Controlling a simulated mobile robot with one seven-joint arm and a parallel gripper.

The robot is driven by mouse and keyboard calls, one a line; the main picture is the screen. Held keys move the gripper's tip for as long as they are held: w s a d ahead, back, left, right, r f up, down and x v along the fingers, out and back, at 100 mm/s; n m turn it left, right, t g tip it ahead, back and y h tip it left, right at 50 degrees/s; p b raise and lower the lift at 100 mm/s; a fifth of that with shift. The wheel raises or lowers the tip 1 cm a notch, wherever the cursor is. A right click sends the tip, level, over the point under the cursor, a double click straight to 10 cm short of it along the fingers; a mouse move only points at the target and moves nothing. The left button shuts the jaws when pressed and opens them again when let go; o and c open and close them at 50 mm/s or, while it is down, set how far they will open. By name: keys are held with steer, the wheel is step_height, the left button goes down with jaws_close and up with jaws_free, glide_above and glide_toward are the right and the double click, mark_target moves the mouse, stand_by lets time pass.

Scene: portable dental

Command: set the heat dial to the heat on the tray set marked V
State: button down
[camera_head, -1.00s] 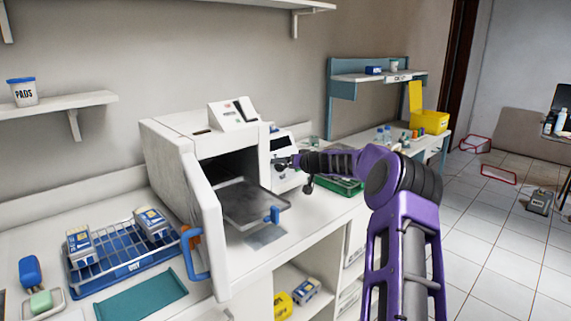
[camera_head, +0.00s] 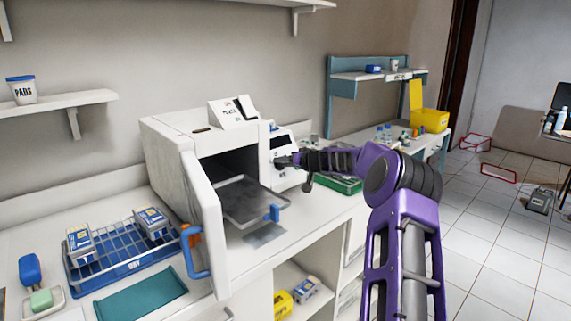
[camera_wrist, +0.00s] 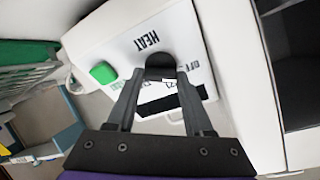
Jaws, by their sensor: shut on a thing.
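My gripper (camera_wrist: 162,98) is shut on the heat dial (camera_wrist: 160,62), a dark round knob on a white panel. The wrist view shows the word HEAT beside the dial and OFF to its right; the fingers hide other markings and the pointer. In the head view my gripper (camera_head: 292,160) reaches the front of the white machine (camera_head: 282,142) right of the open sterilizer. White-and-blue boxes (camera_head: 80,243) (camera_head: 151,222) stand in the blue rack, and another box (camera_head: 307,287) is on the lower shelf. Their labels are too small to read, so I cannot tell which is marked V.
The sterilizer (camera_head: 165,150) has its door (camera_head: 205,225) open and a metal tray (camera_head: 245,200) pulled out. The blue rack (camera_head: 110,272) and a teal mat (camera_head: 142,294) lie to the left. A green button (camera_wrist: 103,73) sits near the dial. A green tray (camera_head: 345,185) lies beyond.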

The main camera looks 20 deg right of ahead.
steer(key=m+g+p, duration=0.1)
steer(key=m+p, duration=0.2)
steer(key=m, duration=0.4)
steer(key=m+g+p, duration=0.1)
steer(key=m+p, duration=0.2)
steer(key=m, duration=0.5)
steer(key=m+g+h+p, duration=0.1)
steer(key=m+p, duration=0.3)
steer(key=m, duration=0.4)
steer(key=shift+g, duration=0.4)
steer(key=shift+m, duration=0.3)
steer(key=shift+c, duration=1.6)
jaws_free()
steer(key=shift+s+r, duration=0.1)
